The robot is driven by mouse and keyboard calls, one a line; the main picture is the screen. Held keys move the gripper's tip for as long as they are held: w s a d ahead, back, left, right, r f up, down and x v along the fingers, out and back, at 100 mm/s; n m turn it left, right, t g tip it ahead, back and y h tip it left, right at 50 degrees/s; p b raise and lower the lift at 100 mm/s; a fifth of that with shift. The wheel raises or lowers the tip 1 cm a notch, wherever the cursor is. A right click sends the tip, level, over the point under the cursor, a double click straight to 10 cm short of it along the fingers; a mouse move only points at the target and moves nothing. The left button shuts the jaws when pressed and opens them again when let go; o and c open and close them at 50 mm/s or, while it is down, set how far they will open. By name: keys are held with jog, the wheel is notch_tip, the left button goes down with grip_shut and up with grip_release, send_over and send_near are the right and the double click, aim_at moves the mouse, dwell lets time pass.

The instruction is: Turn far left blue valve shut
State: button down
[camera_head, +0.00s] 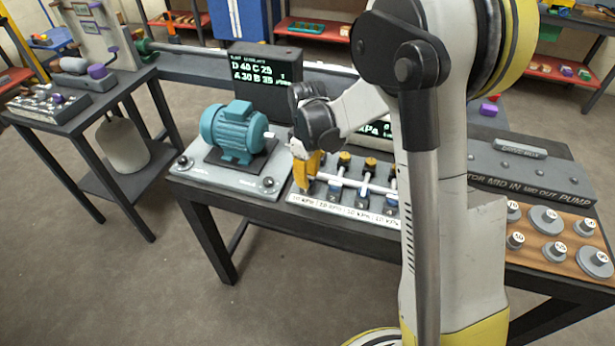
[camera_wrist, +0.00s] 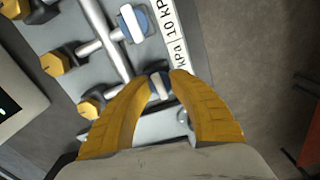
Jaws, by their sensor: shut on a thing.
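The valve panel (camera_head: 298,200) on the middle bench carries a row of valves with blue handles. My gripper (camera_head: 306,172) is at the left end of this row and hides most of the far left valve. In the wrist view my yellow fingers (camera_wrist: 164,80) are shut on the far left blue valve (camera_wrist: 160,90), one finger on each side of its pale handle. The neighbouring blue valve (camera_wrist: 134,23) stands free beside it and also shows in the head view (camera_head: 335,188).
A teal motor (camera_head: 236,128) stands on a plate just left of the panel. A dark display (camera_head: 265,80) stands behind. Orange knobs (camera_wrist: 57,64) and pipes run close to my fingers. Numbered grey weights (camera_head: 545,220) lie at the right.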

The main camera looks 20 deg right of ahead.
jog(key=c, duration=1.1)
grip_release()
notch_tip(320, 180, up, 12)
